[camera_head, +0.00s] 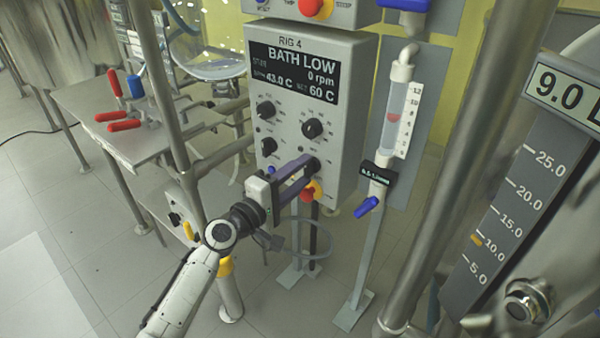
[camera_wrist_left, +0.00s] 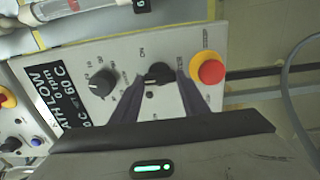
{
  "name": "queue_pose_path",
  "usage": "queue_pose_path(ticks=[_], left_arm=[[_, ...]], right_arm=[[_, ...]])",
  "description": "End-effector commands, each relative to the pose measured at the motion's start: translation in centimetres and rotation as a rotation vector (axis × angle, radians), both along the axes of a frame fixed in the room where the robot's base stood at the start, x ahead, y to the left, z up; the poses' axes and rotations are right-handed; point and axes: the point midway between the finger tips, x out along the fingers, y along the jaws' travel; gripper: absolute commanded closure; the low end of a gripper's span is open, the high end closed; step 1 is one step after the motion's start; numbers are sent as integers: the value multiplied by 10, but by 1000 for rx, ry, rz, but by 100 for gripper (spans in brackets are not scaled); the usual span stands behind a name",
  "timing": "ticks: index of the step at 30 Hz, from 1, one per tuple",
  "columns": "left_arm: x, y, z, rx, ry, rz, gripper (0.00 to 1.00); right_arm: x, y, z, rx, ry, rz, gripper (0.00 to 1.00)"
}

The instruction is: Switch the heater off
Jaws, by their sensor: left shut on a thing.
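The grey RIG 4 control box (camera_head: 345,60) has a black display (camera_head: 295,72) reading BATH LOW, 0 rpm, 43.0 C and set 60 C. My left gripper (camera_head: 305,172) is at the lower right of its front panel. The gripper is shut on a black knob (camera_wrist_left: 157,75), with one dark finger on each side of it. The word ON is printed beside this knob; the other lettering is too small or covered. In the head view the knob is mostly hidden by the fingers. My right gripper is in neither view.
A red button on a yellow ring (camera_wrist_left: 211,72) sits close beside the held knob. Another black knob (camera_head: 312,128) is above it, with more to the left. A flow tube (camera_head: 395,115) with a blue valve handle (camera_head: 367,207) stands right of the box. A steel post (camera_head: 460,160) stands further right.

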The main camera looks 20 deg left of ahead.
Motion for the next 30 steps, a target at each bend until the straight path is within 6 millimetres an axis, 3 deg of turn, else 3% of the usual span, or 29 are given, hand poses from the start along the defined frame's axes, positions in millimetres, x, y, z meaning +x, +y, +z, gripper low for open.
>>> queue_pose_path(ticks=[14,15,17,26,30], left_arm=[[0,0,-2,-16,8,1,82],[0,0,-2,-16,8,1,53],[0,0,-2,-15,8,1,43],[-1,0,-1,-13,6,0,41],[-11,4,-1,-12,6,1,41]], right_arm=[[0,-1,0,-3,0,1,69],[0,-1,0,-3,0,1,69],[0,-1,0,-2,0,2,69],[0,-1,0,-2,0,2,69],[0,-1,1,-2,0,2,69]])
